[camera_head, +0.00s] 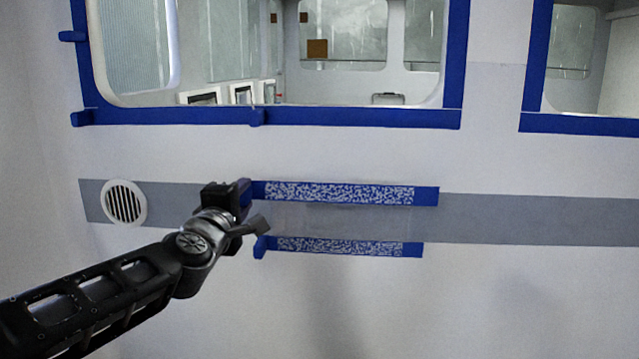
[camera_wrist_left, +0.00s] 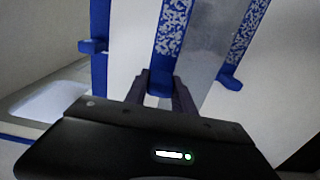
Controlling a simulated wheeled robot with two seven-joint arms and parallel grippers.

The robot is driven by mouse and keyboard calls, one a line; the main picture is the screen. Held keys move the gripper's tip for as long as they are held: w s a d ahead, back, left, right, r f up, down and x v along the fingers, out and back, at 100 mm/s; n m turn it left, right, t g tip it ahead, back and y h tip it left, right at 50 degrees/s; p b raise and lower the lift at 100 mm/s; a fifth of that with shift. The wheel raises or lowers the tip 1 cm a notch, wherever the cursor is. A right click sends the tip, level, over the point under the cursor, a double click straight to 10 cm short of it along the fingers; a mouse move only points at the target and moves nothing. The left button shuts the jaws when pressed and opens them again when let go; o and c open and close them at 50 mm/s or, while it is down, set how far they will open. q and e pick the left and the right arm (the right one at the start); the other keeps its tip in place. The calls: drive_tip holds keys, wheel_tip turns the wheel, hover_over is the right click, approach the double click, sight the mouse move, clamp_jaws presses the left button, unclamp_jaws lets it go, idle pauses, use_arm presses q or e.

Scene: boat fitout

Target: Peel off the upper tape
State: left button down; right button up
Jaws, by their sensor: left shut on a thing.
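The upper tape (camera_head: 340,193) is a blue strip with a white speckled middle, lying along the top edge of the grey band on the wall. My left gripper (camera_head: 244,190) is at its left end, shut on the tape's end tab. In the left wrist view the gripper (camera_wrist_left: 160,88) has its fingers on either side of the blue tab of the upper tape (camera_wrist_left: 172,30). The rest of the strip looks flat on the wall. The lower tape (camera_head: 345,246) runs parallel below it, with a free tab at its left end. My right gripper is not in view.
Blue tape frames the window (camera_head: 270,116) above, with small tabs sticking out, and a second window (camera_head: 580,124) at the right. A round white vent (camera_head: 124,203) is on the grey band (camera_head: 540,219) at the left. The wall below is clear.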

use_arm(q)
drive_tip(key=s, duration=0.2)
drive_tip(key=shift+s+a, duration=0.1)
drive_tip(key=shift+s, duration=0.3)
